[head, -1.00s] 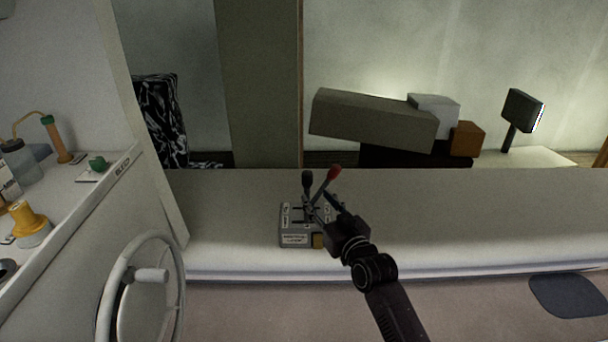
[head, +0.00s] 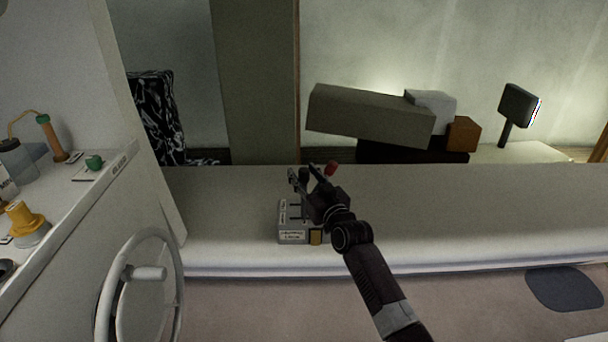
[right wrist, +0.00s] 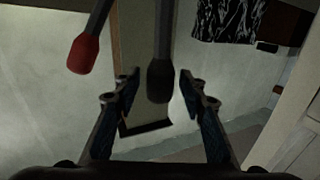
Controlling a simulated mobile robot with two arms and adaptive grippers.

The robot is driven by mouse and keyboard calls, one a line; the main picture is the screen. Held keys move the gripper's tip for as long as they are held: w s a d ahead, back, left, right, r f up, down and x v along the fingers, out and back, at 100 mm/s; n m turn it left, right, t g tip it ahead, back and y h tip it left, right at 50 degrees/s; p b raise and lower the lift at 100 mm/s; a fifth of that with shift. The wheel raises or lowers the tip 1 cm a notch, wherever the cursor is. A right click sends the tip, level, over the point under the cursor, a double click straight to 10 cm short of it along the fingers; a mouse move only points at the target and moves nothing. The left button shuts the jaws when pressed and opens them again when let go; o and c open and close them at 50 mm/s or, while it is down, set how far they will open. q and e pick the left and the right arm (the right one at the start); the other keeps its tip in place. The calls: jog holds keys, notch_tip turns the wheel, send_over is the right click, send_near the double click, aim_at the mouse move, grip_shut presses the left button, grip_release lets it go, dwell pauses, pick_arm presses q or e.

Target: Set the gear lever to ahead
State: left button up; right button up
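A small grey control box (head: 291,237) with labels too small to read stands on the pale ledge. It carries a black-knobbed lever (head: 304,173) and a red-knobbed lever (head: 331,168); the frames do not show which is the gear lever. My right gripper (head: 302,176) is open at the black knob, with a finger on each side. In the right wrist view the black knob (right wrist: 160,82) hangs between the open fingertips (right wrist: 156,84), with visible gaps. The red knob (right wrist: 83,54) is outside the fingers at the left. My gripper hides the lower levers. My left gripper is not in view.
A white steering wheel (head: 140,285) stands left of the box. A side counter (head: 75,215) holds bottles and a yellow spool-like item (head: 25,220). Blocks (head: 370,118) and a dark screen (head: 518,104) stand behind. The ledge (head: 480,215) is clear to the right.

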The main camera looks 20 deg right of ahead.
grip_shut()
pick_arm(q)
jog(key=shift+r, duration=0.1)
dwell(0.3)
